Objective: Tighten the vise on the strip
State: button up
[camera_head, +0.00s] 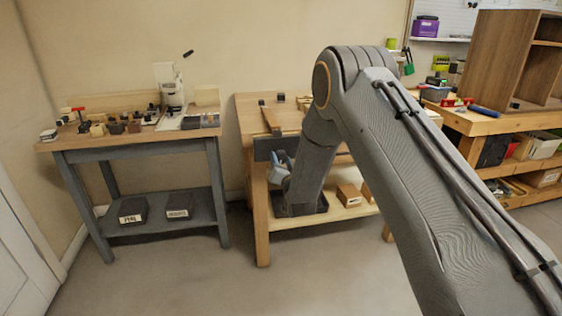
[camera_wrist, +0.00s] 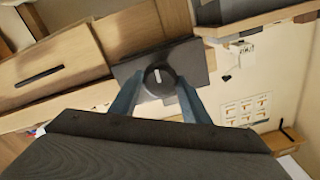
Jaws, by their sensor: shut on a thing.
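My gripper (camera_wrist: 160,84) has its two blue-grey fingers closed on the round dark knob (camera_wrist: 159,77) of the vise, one finger on each side. The knob has a white mark across its face. Behind it is the dark vise plate (camera_wrist: 197,60); in the head view the vise (camera_head: 268,147) is at the front edge of the middle bench. A narrow wooden strip (camera_head: 270,118) shows on the bench top just behind the vise; whether it touches the jaws I cannot tell. In the head view my arm partly hides the vise, and the knob cannot be made out.
The middle bench (camera_head: 249,106) has a lower shelf with a wooden box (camera_head: 348,194) and a dark tray (camera_head: 312,205). A grey-legged table (camera_head: 75,144) with small parts stands left. A wooden cabinet (camera_head: 497,58) stands on the right bench. Floor between the benches is clear.

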jog(key=o, duration=0.9)
jog(key=p+v, duration=0.3)
jog(key=v, duration=0.4)
jog(key=shift+p, duration=0.35)
jog(key=shift+d, duration=0.1)
